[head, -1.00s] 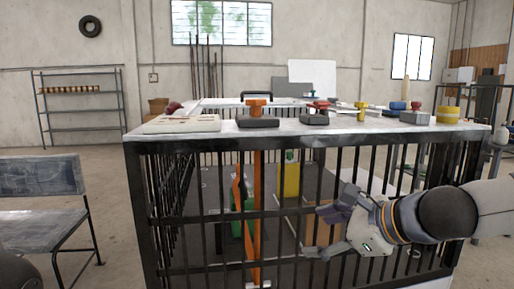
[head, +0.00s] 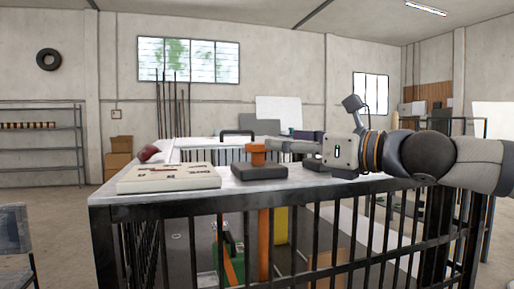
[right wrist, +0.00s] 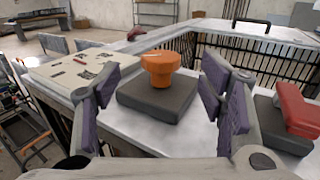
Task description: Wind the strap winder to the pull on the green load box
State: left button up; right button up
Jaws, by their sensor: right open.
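The strap winder, an orange knob (head: 258,154) on a dark square base (head: 259,172), stands upright on the cage's white top. The knob (right wrist: 160,67) also shows in the right wrist view. An orange strap (head: 264,240) runs down below it inside the cage. The green load box (head: 232,268) is low behind the bars, partly hidden. My right gripper (head: 287,143) is open, just right of the knob in the head view. In the right wrist view its purple-padded fingers stand apart, one on either side of the knob. My left gripper is not in view.
A pale printed board (head: 170,178) lies left of the winder. A red-handled device (right wrist: 296,108) on a dark base sits close to its right. The black-barred cage (head: 340,235) stands below the top. Bare white top (right wrist: 185,138) lies in front of the winder.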

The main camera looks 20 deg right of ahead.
aim_at(259, 144)
jog(key=w+a, duration=0.1)
jog(key=w, duration=0.1)
jog(key=w+a+f+b, duration=0.1)
jog(key=w, duration=0.1)
jog(key=w+a+f, duration=0.1)
jog(key=w, duration=0.1)
jog(key=shift+w+a, duration=0.2)
jog(key=shift+a, duration=0.1)
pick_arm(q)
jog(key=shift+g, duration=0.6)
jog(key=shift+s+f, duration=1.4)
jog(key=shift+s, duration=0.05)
pick_arm(e)
jog(key=shift+w+a+r, duration=0.35)
jog(key=shift+w+r, duration=0.05)
jog(key=c, duration=1.2)
jog(key=shift+f, duration=0.1)
